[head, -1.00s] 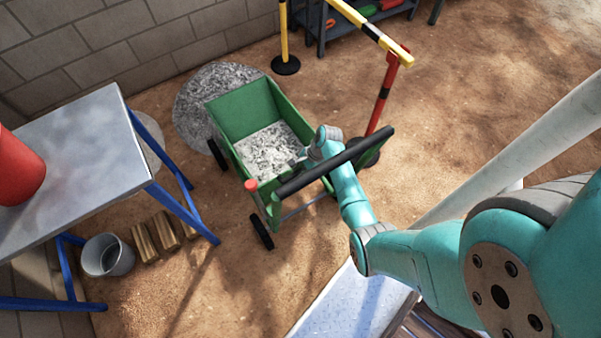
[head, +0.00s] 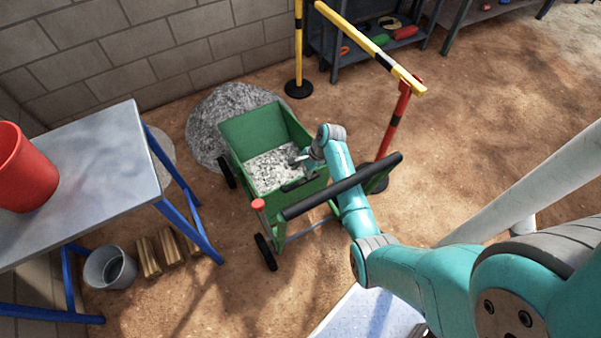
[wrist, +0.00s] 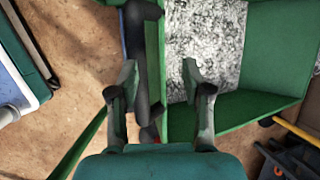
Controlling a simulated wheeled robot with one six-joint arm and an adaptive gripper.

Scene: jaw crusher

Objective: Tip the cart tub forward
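The green cart tub (head: 252,127) stands level on its wheels, holding grey rubble (head: 274,170). Its front wall is at the far side in the head view. My gripper (head: 300,160) is over the tub's near end, close to its rim. In the wrist view my gripper (wrist: 160,76) is open, with its fingers apart on either side of the tub's near edge and a dark bar (wrist: 140,60). Nothing is clamped; whether the fingers touch the rim cannot be told. The cart's black push handle (head: 345,186) crosses under my arm. A red knob (head: 258,204) sits at the cart's near left.
A grey rubble heap (head: 222,118) lies beyond the tub, near the block wall. A yellow-black barrier bar (head: 370,45) on a red post (head: 394,120) stands at the right. A metal table (head: 90,165) and a bucket (head: 110,268) are at the left.

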